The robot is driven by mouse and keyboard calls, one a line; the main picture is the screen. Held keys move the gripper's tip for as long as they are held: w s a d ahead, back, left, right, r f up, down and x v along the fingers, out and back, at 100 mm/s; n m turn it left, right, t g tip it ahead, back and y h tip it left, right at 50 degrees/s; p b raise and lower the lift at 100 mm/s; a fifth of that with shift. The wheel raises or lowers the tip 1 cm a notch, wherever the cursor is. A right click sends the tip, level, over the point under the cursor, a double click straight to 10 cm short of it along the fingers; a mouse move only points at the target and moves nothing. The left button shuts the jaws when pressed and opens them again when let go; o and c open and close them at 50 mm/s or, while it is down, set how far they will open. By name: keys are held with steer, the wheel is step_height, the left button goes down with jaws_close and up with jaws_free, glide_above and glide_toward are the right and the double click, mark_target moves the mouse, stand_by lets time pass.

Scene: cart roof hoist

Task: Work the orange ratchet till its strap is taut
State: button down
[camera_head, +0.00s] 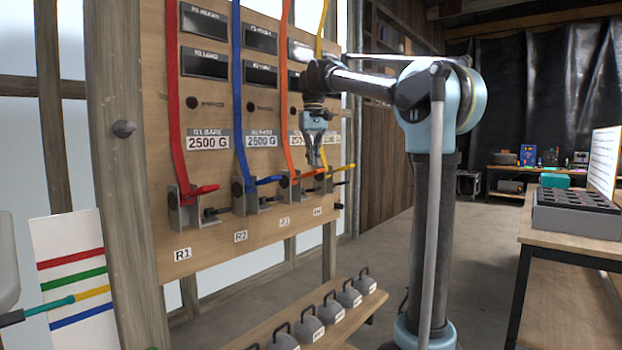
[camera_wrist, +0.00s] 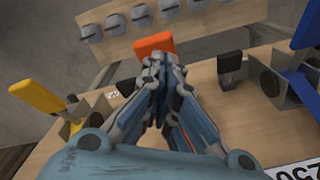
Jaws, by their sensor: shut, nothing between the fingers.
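The orange ratchet, at the plate marked R3, has its orange handle (camera_head: 308,173) sticking out to the right from a grey bracket. An orange strap (camera_head: 286,80) runs down the board to it, with a bend partway. My gripper (camera_head: 315,164) points down, shut and empty, right at the handle's outer part. In the wrist view my gripper (camera_wrist: 158,70) has its fingers together, and the orange handle (camera_wrist: 153,45) shows just beyond the tips. I cannot tell whether they touch. My fingers hide much of the ratchet body there.
A blue ratchet handle (camera_head: 265,183) and a yellow one (camera_head: 343,168) flank the orange one; a red one (camera_head: 203,190) is farther left. Several grey weights (camera_head: 328,310) stand on a low shelf below. A workbench (camera_head: 560,240) is at right, with open floor between.

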steer(key=shift+s+d+f, duration=0.1)
steer(key=shift+d+f, duration=0.05)
steer(key=shift+f, duration=1.55)
steer(key=shift+s+d+f, duration=0.1)
steer(key=shift+f, duration=1.6)
steer(key=shift+w+a+r, duration=0.1)
steer(key=shift+a+r, duration=0.05)
steer(key=shift+r, duration=1.55)
steer(key=shift+w+a+r, duration=0.1)
steer(key=shift+r, duration=1.6)
step_height(320, 180, up, 6)
